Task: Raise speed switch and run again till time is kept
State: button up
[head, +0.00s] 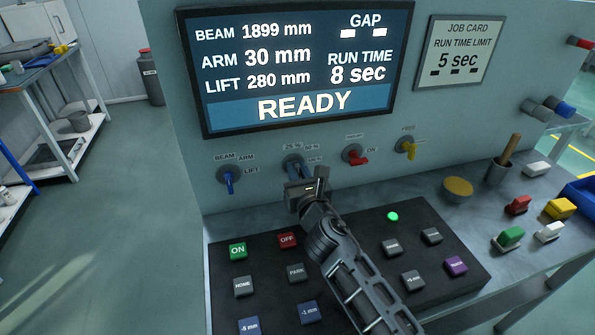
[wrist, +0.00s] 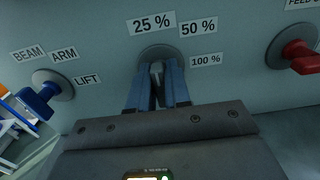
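The speed switch (head: 291,161) is a round knob on the panel, marked 25 %, 50 % and 100 %. In the wrist view its disc (wrist: 161,53) shows behind the fingertips. My gripper (head: 292,172) is at the switch, with its two blue fingers (wrist: 158,80) close together around the knob's grip. The fingers hide most of the grip, so its exact pointing cannot be read. The display (head: 300,65) reads READY, BEAM 1899 mm, ARM 30 mm, LIFT 280 mm, RUN TIME 8 sec. The job card (head: 459,53) gives a run time limit of 5 sec.
The blue BEAM/ARM/LIFT selector (head: 229,178) is left of the switch; a red switch (head: 357,158) and a yellow FREE switch (head: 409,148) are right. Below are the green ON button (head: 238,250), red OFF button (head: 287,241) and a lit green lamp (head: 392,216). Loose blocks lie at right.

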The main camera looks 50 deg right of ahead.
grip_shut()
jog(key=m+b, duration=0.1)
jog(key=m, duration=0.3)
jog(key=shift+f+m, duration=0.1)
jog(key=shift+m, duration=0.2)
jog(key=shift+s+d+m+b, duration=0.1)
jog(key=shift+m+b, duration=0.45)
jog(key=shift+m, duration=1.45)
jog(key=shift+o, duration=2.4)
grip_release()
